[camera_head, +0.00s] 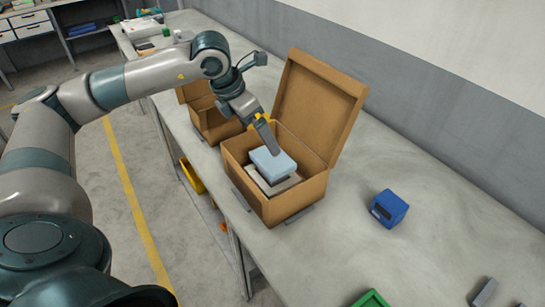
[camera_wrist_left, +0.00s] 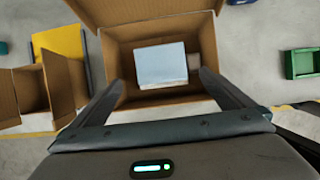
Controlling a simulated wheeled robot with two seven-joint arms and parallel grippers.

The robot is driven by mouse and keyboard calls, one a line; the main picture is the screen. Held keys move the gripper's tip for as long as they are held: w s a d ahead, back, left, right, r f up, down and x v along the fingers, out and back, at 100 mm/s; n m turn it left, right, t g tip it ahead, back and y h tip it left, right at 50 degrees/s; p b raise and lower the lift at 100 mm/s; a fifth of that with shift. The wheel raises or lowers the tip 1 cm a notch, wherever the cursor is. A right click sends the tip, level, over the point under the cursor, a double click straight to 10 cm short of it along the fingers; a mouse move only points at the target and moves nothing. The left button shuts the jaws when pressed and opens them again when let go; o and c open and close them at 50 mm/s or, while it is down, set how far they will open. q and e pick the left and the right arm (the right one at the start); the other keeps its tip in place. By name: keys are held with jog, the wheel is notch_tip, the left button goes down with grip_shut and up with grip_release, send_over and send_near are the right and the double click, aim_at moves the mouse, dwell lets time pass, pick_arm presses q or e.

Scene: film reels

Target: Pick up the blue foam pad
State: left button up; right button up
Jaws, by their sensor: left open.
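The light blue foam pad (camera_head: 272,164) lies inside an open cardboard box (camera_head: 290,205), on top of something whitish-grey. In the left wrist view the pad (camera_wrist_left: 162,65) sits in the box (camera_wrist_left: 120,48), ahead of the fingertips. My left gripper (camera_head: 268,137) reaches down over the box, its fingers close above the pad in the head view. In the left wrist view the left gripper (camera_wrist_left: 158,88) is open, with one finger toward each side of the pad and nothing held. My right gripper is not in view.
The box's raised lid (camera_head: 325,108) stands behind the pad. A second cardboard box (camera_head: 212,122) is to the left. A blue block (camera_head: 388,208) and a green bin (camera_head: 371,299) sit on the grey worktop to the right, with clear room around the block.

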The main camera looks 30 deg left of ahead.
aim_at(271, 158)
pick_arm(q)
jog(key=p+x, duration=0.1)
jog(key=x, duration=0.3)
jog(key=shift+f, duration=0.1)
jog(key=shift+p+x, duration=0.3)
jog(key=shift+x, duration=0.45)
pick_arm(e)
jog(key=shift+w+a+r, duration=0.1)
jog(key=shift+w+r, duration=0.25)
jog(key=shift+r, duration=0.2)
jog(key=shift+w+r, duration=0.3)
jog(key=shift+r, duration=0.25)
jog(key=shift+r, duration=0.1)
pick_arm(q)
jog(key=shift+f+p, duration=0.15)
jog(key=shift+p, duration=0.15)
jog(key=shift+p+x, duration=0.75)
jog(key=shift+x, duration=0.05)
jog(key=shift+p+x, duration=0.5)
jog(key=shift+x, duration=0.55)
jog(key=shift+f, duration=0.65)
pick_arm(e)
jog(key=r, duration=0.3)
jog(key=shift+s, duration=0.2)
